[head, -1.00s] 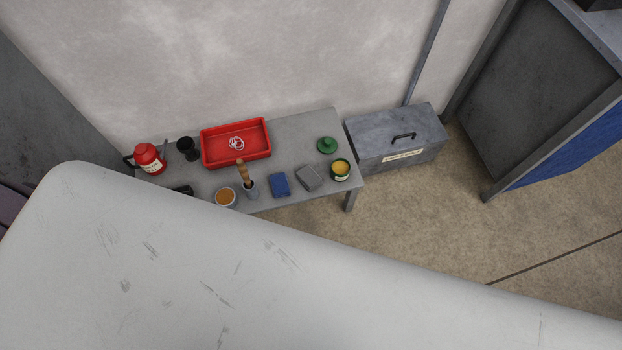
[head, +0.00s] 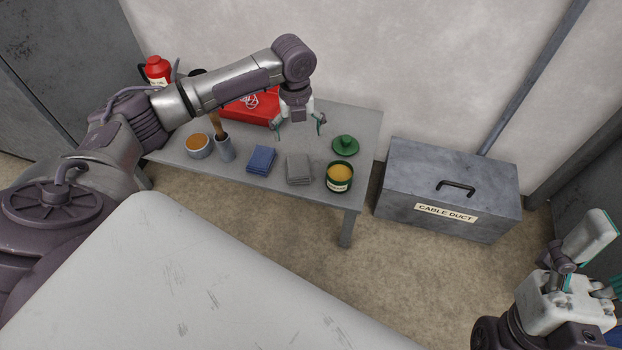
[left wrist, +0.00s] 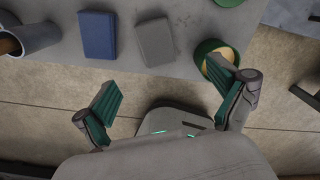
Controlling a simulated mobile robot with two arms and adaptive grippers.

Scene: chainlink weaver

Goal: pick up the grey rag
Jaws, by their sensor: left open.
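The grey rag (head: 299,168) lies folded on the grey table near its front edge, between the blue cloth and the green tin. It also shows in the left wrist view (left wrist: 156,42), beyond the spread fingertips and roughly between them. My left gripper (head: 298,122) is open and empty, above the table and behind the rag in the head view, apart from it. In the left wrist view its two green-padded fingers (left wrist: 165,82) stand wide apart. My right gripper (head: 585,285) is at the lower right, away from the table; its jaw state is unclear.
On the table (head: 358,138), a blue cloth (head: 261,160) lies left of the rag. A green tin (head: 340,177) with yellow contents stands right, near a green lid (head: 345,145). A red tray (head: 262,108) is partly behind my arm. A cable duct box (head: 450,190) stands right.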

